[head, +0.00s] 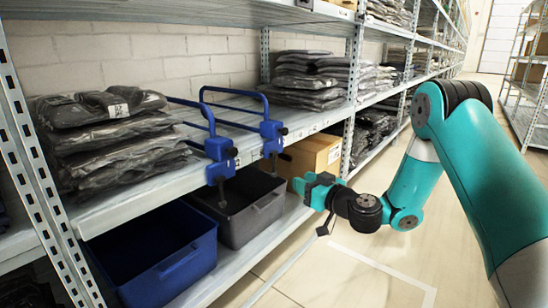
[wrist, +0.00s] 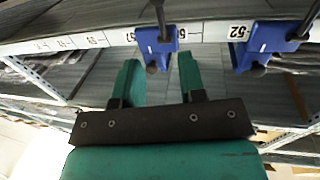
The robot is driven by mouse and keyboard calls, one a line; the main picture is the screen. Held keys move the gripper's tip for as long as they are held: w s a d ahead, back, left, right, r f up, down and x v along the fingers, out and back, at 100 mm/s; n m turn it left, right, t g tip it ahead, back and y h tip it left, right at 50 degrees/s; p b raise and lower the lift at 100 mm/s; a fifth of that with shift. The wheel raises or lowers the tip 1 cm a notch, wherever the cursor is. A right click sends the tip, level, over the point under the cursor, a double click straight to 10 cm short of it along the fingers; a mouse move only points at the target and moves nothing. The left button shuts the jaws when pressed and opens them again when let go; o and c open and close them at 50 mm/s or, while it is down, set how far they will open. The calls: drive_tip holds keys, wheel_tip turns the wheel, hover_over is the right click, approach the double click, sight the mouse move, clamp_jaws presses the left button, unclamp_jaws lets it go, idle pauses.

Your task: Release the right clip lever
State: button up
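Two blue clips grip the front edge of the middle shelf, each with a blue rail running back over the shelf. The right clip (head: 271,134) has a black lever knob (head: 284,131) on its front and a dark screw below. The left clip (head: 220,152) is similar. My gripper (head: 304,184) is to the right of and below the right clip, apart from it. The wrist view looks upside down. There, my gripper's teal fingers (wrist: 158,58) are spread with nothing between them. The right clip (wrist: 172,41) appears beyond the fingertips, and the left clip (wrist: 262,38) further right.
Black bagged garments (head: 100,135) and further stacks (head: 305,78) lie on the middle shelf. Below are a blue bin (head: 170,268), a dark grey bin (head: 256,212) and a cardboard box (head: 318,153). The aisle floor is clear.

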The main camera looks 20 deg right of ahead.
sight(274, 171)
drive_tip(key=b+x, duration=0.1)
drive_tip(key=x, duration=1.1)
drive_tip(key=shift+w+a+f, duration=0.1)
drive_tip(key=shift+w+a, duration=0.1)
drive_tip(key=shift+w, duration=0.1)
clamp_jaws()
